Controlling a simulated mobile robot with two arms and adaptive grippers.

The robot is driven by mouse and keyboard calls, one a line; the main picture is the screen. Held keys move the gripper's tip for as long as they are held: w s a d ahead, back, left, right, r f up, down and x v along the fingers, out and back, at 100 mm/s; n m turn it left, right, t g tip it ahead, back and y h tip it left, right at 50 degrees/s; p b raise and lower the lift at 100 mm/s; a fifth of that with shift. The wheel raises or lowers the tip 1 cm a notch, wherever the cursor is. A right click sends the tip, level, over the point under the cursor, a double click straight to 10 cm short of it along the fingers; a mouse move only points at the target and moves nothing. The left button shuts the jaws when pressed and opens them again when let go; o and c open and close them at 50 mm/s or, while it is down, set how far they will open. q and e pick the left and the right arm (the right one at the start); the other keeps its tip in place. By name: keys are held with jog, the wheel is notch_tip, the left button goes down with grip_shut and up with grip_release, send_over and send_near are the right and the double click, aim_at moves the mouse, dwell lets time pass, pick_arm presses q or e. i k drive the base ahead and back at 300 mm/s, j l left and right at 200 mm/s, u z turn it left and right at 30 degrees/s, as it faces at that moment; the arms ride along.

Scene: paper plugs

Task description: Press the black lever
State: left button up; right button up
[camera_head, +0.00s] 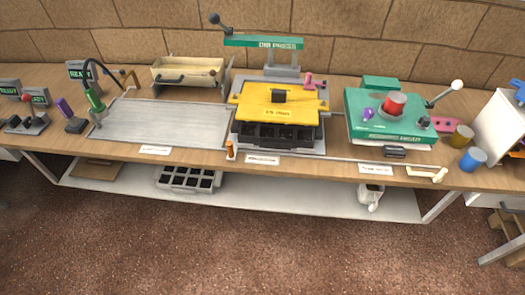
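A lever with a dark ball knob (214,18) sticks up at the left end of the green bar (262,41) of a press, at the top middle of the view. It is tilted, with the knob up and to the left. Under the bar, a yellow plate (282,103) with a small black block (278,96) sits above a black tray with several cells (277,137). I cannot tell for certain that this is the black lever of the task. Neither of my grippers is in view.
A wooden bench (330,166) carries a grey flat board (163,121), a beige bin (186,72) and a green machine (385,128) with a white-knobbed lever (457,85). Small coloured levers stand at left. A seedling tray (188,179) lies on the low shelf. The floor in front is clear.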

aim_at(214, 18)
jog(key=i+j+z, duration=0.15)
jog(key=i+j, duration=0.7)
